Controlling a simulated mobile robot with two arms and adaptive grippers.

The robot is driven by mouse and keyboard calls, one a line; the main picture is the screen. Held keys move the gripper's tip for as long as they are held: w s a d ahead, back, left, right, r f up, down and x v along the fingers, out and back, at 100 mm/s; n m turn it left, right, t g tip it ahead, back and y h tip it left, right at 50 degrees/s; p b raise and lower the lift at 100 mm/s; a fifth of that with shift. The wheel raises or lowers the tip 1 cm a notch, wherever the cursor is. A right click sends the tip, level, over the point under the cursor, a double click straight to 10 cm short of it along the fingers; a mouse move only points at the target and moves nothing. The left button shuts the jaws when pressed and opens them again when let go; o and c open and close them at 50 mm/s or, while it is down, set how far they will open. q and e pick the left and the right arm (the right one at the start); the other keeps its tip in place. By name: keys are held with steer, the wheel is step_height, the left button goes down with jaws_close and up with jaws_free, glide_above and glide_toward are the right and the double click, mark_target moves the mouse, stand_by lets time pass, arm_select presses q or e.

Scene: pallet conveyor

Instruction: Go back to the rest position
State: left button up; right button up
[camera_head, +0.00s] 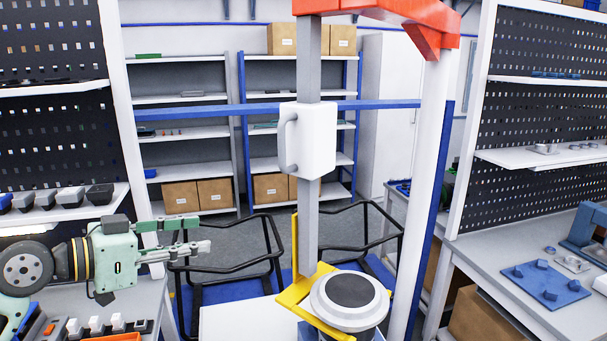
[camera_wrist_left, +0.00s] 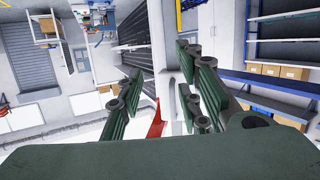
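My left gripper (camera_head: 201,234) is at the left of the head view, over the edge of the left bench. Its pale green body is at the left and its fingers point right. The fingers are apart with nothing between them. In the left wrist view the dark green fingers (camera_wrist_left: 160,98) also stand apart, with empty space between. My right gripper is in neither view.
A lift with a white handle block (camera_head: 308,139) on a grey post and a yellow fork (camera_head: 298,292) stands ahead. A round white part (camera_head: 350,299) sits at the fork. Black frames (camera_head: 232,262) stand behind; a right bench (camera_head: 483,262) holds blue parts.

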arm_select(q)
steer(key=s+d+f+n+g+y, duration=0.1)
steer(key=s+d+f+g+y, duration=0.3)
steer(key=f, duration=0.9)
steer(key=s+d+f+n+t, duration=0.1)
steer(key=s+f, duration=0.5)
steer(key=f, duration=0.7)
steer(key=s+a+f+n+g+y, duration=0.2)
steer(key=s+f+n+y, duration=0.3)
steer(key=s, duration=0.6)
steer(key=s+a+f+g+y, duration=0.25)
steer(key=s+f, duration=0.45)
steer(key=s, duration=0.4)
step_height(320, 180, down, 28)
steer(key=s+b, duration=0.2)
steer(key=s+a+f+g+b, duration=0.1)
steer(key=s+a+f+g, duration=0.1)
steer(key=s+f, duration=1.4)
step_height(320, 180, down, 2)
steer(key=shift+s+a+f+b, duration=0.25)
steer(key=shift+s+a+b, duration=0.1)
steer(key=shift+a, duration=0.25)
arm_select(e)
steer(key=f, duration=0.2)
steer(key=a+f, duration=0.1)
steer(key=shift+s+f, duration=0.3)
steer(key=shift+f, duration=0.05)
